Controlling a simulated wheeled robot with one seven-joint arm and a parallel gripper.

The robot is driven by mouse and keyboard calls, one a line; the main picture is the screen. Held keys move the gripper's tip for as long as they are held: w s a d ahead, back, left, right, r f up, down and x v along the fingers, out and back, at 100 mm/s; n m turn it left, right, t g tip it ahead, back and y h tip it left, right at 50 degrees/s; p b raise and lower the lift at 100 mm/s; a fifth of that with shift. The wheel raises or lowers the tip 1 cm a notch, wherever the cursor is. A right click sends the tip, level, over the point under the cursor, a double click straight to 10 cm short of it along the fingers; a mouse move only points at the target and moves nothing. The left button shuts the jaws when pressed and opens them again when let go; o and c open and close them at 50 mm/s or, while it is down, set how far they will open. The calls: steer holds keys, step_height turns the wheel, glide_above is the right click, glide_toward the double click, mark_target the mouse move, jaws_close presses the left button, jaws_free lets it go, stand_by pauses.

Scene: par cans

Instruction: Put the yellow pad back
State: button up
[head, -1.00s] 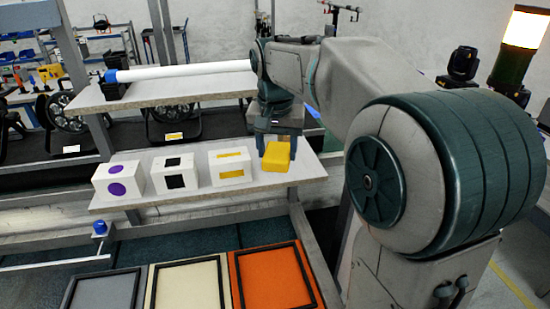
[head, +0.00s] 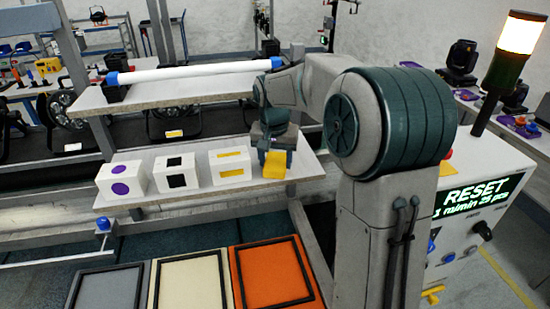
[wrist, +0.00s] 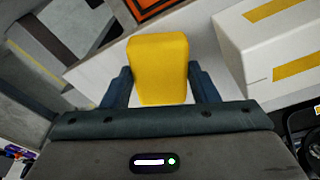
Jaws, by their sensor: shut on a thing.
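The yellow pad (head: 275,164) is a small block at the right end of the lower shelf in the head view. My gripper (head: 273,157) is shut on it. In the wrist view the yellow pad (wrist: 158,70) sits between the two blue fingers of my gripper (wrist: 160,85). A white box with yellow bars (head: 230,166) stands on the shelf just left of the pad; it also shows at the right of the wrist view (wrist: 275,45). I cannot tell whether the pad touches the shelf.
A white box with black squares (head: 177,172) and one with purple dots (head: 121,179) stand further left on the lower shelf (head: 180,199). A white tube (head: 195,72) lies on the upper shelf above. Grey, cream and orange framed panels (head: 272,276) lie in front, below. A control cabinet (head: 480,200) stands at right.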

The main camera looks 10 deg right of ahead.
mark_target(274, 166)
steer(key=o, duration=0.9)
steer(key=shift+f, duration=0.1)
step_height(274, 166, up, 11)
steer(key=s+b, duration=0.1)
steer(key=s, duration=0.1)
steer(key=shift+s+f+n+t+y, duration=0.1)
steer(key=shift+s+f+n+t, duration=0.45)
steer(key=shift+s+f, duration=2.45)
steer(key=shift+s+f+n+t+y, duration=0.15)
steer(key=shift+s+f+n, duration=0.6)
steer(key=shift+s, duration=4.6)
steer(key=shift+s+f+n+t+y, duration=0.1)
steer(key=shift+s+f+n+t, duration=0.3)
steer(key=shift+s+f+n, duration=2.35)
steer(key=s+r+m, duration=0.1)
steer(key=m, duration=0.1)
steer(key=s+r+m, duration=0.1)
steer(key=s, duration=0.1)
steer(key=shift+r+m, duration=0.1)
steer(key=shift+m, duration=0.25)
